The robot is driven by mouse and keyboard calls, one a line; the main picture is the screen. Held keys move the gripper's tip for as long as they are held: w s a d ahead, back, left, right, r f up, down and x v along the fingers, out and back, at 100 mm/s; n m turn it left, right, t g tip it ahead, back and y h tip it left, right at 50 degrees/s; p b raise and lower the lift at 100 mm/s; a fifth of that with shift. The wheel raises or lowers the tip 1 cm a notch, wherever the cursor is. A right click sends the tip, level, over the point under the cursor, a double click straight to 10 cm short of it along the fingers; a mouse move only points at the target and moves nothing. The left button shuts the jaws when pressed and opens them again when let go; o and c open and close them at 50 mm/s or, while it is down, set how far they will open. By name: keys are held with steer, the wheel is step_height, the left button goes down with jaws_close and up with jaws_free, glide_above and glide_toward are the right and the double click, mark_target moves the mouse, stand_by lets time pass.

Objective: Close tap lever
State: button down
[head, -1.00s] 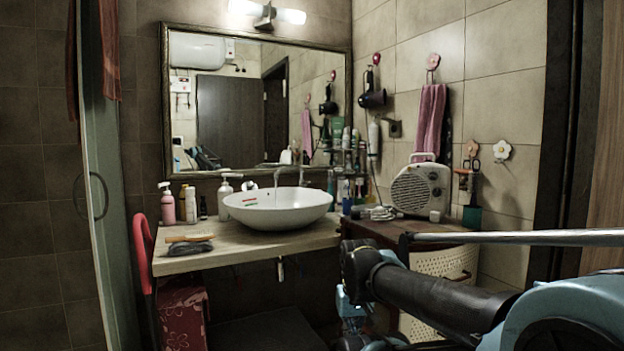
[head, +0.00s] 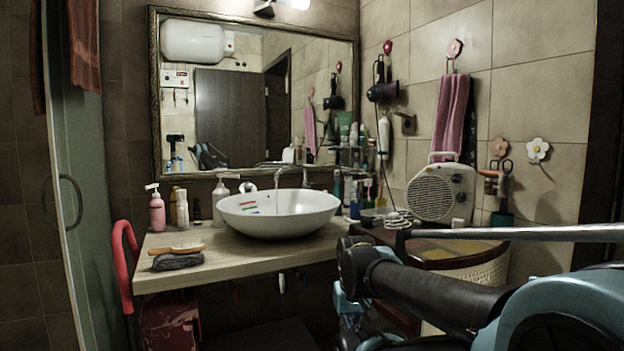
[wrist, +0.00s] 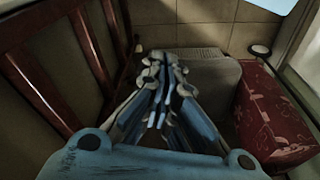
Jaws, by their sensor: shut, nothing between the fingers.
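The tap (head: 307,176) stands behind the right rear rim of the white vessel basin (head: 282,226), with its spout arching left over the bowl. A thin pale stream seems to fall from the spout. The lever is too small to make out. My gripper (wrist: 163,78) is shut and empty in the wrist view, pointing down toward the floor. The tap and basin do not show in that view.
The wooden counter (head: 165,277) holds a hairbrush (head: 176,249), a pink pump bottle (head: 156,210) and other bottles left of the basin. A fan heater (head: 440,192) stands at the right on a cabinet. A mirror (head: 250,85) hangs behind.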

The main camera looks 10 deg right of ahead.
steer(key=shift+a+r, duration=0.1)
steer(key=shift+a, duration=0.05)
steer(key=w+r+t, duration=0.1)
steer(key=w+r, duration=1.3)
steer(key=r, duration=0.3)
steer(key=w+r+n+t, duration=0.1)
steer(key=w+r, duration=0.7)
steer(key=w, duration=0.4)
steer(key=w+r+y, duration=0.1)
steer(key=w+r, duration=0.7)
steer(key=w, duration=0.4)
steer(key=w+r+n+t, duration=0.1)
steer(key=w+r, duration=0.7)
steer(key=w, duration=0.4)
steer(key=w+r, duration=0.3)
steer(key=w, duration=1.4)
steer(key=shift+t, duration=0.4)
steer(key=x, duration=1)
steer(key=shift+s+d+f, duration=0.25)
steer(key=shift+f, duration=0.25)
steer(key=shift+s+f, duration=0.15)
steer(key=shift+f, duration=0.45)
steer(key=shift+s+f, duration=0.2)
steer(key=shift+f, duration=0.45)
steer(key=shift+d, duration=0.1)
